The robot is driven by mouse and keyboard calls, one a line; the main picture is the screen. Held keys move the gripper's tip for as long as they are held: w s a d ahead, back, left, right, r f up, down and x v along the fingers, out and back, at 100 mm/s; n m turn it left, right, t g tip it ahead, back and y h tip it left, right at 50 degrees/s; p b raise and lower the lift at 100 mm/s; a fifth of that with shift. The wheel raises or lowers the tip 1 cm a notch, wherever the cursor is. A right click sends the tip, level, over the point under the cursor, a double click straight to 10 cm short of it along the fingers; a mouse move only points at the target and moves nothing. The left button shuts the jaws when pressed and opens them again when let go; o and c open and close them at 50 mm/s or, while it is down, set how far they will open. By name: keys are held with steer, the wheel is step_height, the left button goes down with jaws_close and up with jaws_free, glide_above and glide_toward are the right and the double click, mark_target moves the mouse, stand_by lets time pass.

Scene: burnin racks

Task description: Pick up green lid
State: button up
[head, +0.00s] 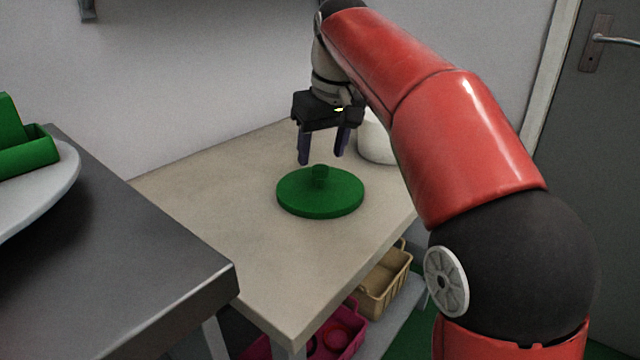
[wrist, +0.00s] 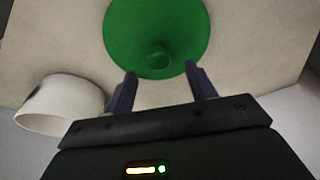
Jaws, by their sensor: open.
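The green lid (head: 320,197) is a round disc with a small knob on top, lying flat on the beige table. My gripper (head: 322,158) is open and empty above the lid, its two fingers pointing down. In the wrist view the green lid (wrist: 158,30) lies beyond the fingertips, and its knob shows between and a little ahead of the fingers of my gripper (wrist: 161,75). The fingers appear apart from the knob. No part of the lid is held.
A white round container (head: 376,140) stands behind the lid, partly hidden by my arm; it shows at left in the wrist view (wrist: 60,105). A dark counter (head: 130,270) with a plate (head: 62,185) of green objects is at left. Baskets (head: 385,285) sit below the table (head: 220,230).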

mark_target(321, 168)
steer(key=b+x, duration=0.1)
steer(key=x, duration=0.4)
steer(key=shift+s+d+f, duration=0.15)
steer(key=shift+f, duration=0.1)
steer(key=shift+c, duration=0.4)
steer(key=c, duration=1)
